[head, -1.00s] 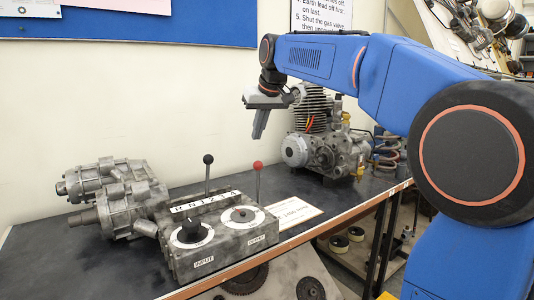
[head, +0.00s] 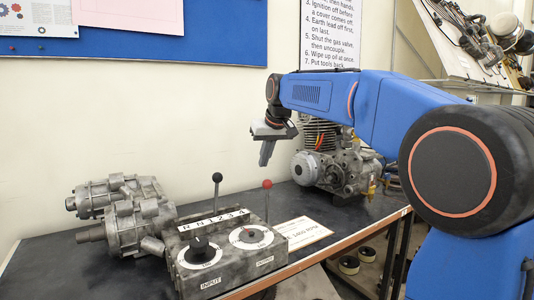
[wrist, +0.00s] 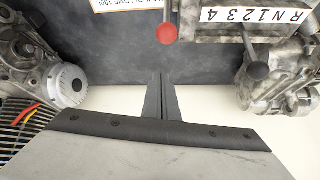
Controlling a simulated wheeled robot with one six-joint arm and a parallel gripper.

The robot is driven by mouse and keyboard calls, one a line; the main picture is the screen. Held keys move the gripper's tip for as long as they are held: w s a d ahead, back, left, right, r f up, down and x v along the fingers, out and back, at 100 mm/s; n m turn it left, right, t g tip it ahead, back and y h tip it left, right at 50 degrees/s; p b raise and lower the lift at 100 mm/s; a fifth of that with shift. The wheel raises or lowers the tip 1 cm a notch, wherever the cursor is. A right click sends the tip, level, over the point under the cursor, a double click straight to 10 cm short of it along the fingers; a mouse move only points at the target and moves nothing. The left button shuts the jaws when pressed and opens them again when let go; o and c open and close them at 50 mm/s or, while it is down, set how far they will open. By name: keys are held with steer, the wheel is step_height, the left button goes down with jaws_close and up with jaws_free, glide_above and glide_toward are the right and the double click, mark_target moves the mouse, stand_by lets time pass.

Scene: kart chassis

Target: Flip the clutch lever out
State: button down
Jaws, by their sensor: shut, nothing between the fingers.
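A grey control box (head: 215,262) stands on the dark bench. It carries a lever with a red knob (head: 267,184) and a lever with a black knob (head: 217,177); both stand upright. No label readable here names the clutch. My gripper (head: 265,163) hangs above the bench, close above the red knob in the head view but apart from it. Its fingers point down, are shut and hold nothing. In the wrist view the gripper (wrist: 161,82) is below the red knob (wrist: 167,33) and to the left of the black knob (wrist: 257,70). The lever shafts are mostly hidden there.
A gear strip marked R N 1 2 3 4 (head: 213,215) and two dials top the box. A metal gearbox (head: 125,215) lies left of it. A finned engine (head: 338,165) stands behind right. A white card (head: 302,232) lies beside the box. The wall is behind.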

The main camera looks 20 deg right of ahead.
steer(key=shift+s+f, duration=0.3)
steer(key=shift+f, duration=0.5)
steer(key=shift+s+f, duration=0.25)
steer(key=shift+f, duration=0.5)
steer(key=shift+s+f, duration=0.3)
steer(key=shift+f, duration=0.5)
steer(key=shift+s, duration=0.1)
